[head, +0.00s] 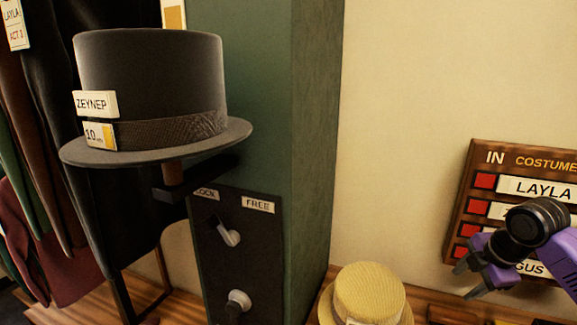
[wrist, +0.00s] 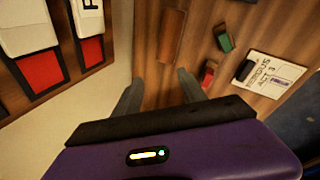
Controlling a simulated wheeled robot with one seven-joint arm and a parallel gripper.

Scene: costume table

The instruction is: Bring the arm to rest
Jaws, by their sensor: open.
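My gripper (head: 468,281) shows at the right of the head view, in front of the lower left part of the name board. Its fingers point down and left. In the wrist view my gripper (wrist: 158,88) has its two grey fingers apart with nothing between them, above the wooden table (wrist: 145,60). Part of my purple arm is cut off by the right edge of the head view.
The name board (head: 460,190) hangs on the wall close to my gripper. A grey top hat (head: 150,75) sits on a stand beside a green column (head: 315,150) with a lever panel (head: 245,265). A straw hat (head: 368,290) stands low in the middle. Small blocks (wrist: 222,38) and a card (wrist: 275,75) lie on the table.

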